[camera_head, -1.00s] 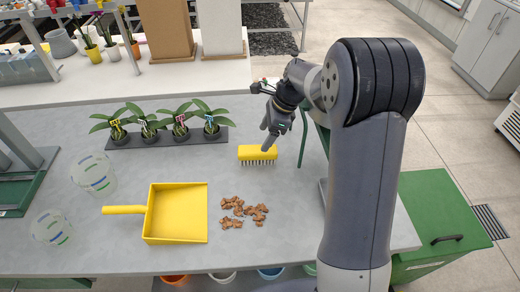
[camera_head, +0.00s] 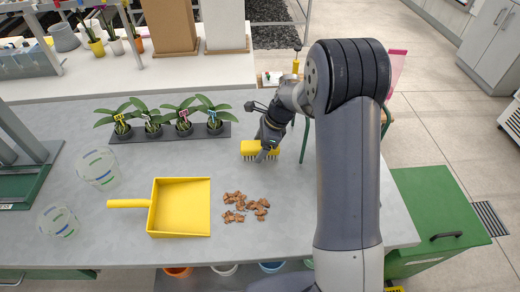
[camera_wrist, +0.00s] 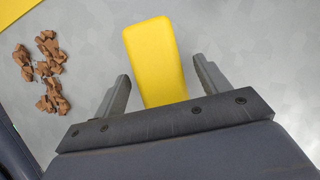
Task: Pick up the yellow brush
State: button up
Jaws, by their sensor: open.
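The yellow brush (camera_head: 258,148) lies on the grey table, its dark bristles facing the front in the head view. In the wrist view the brush (camera_wrist: 156,62) is a yellow block with its near end between the two fingers. My gripper (camera_head: 268,157) is at the right part of the brush. In the wrist view my gripper (camera_wrist: 160,80) is open, with one finger on each side of the brush and a gap on both sides. The fingers' height relative to the brush is hard to tell.
A yellow dustpan (camera_head: 181,207) lies at the front left of the brush. A pile of brown bark chips (camera_head: 245,206) lies in front of the brush. Several potted orchids in a dark tray (camera_head: 168,134) stand behind left. Two clear cups (camera_head: 97,168) stand at the left.

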jog(key=shift+f, duration=0.25)
jog(key=shift+c, duration=0.5)
jog(key=c, duration=1)
notch_tip(320, 180, up, 11)
jog(key=shift+f+b, duration=0.2)
jog(key=shift+b, duration=0.2)
jog(key=o, duration=0.5)
jog(key=c, duration=0.4)
jog(key=shift+o, duration=0.2)
